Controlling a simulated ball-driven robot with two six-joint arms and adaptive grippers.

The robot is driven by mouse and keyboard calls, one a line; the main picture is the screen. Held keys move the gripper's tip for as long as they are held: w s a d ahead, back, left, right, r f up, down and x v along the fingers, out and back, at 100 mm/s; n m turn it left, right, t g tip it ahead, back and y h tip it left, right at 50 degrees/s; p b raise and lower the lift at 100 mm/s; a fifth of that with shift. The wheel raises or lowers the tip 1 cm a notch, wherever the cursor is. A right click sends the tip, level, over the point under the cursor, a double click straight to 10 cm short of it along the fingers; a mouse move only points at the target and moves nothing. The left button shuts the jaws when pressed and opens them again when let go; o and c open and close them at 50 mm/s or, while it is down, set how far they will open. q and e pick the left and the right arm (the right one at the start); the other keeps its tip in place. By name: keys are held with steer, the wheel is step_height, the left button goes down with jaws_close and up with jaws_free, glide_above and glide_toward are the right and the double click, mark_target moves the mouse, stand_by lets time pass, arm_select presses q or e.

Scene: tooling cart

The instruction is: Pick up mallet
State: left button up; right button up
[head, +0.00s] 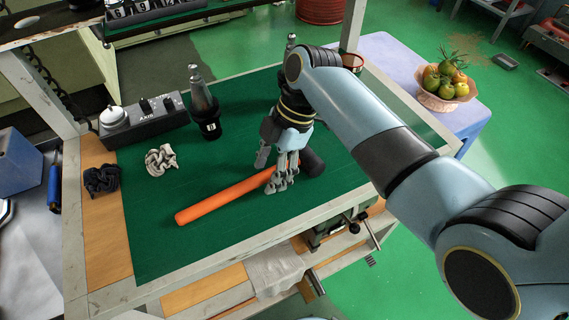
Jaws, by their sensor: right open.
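The mallet lies on the green mat of the cart top, with a long orange handle (225,196) and a dark head (312,162) at its right end. My right gripper (276,178) is pointed down over the handle close to the head. Its fingers are open and appear to be on either side of the handle. The fingers hide part of the handle, and I cannot tell whether they touch it. My left gripper is not in view.
A grey control box (147,120), a dark tool holder (204,104), a pale knotted piece (161,159) and a black one (101,179) stand left. A fruit basket (444,95) sits on a bluish table (400,60). The front of the green mat (165,250) is clear.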

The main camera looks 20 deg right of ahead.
jaws_close()
steer(key=shift+r, duration=0.2)
stand_by(0.4)
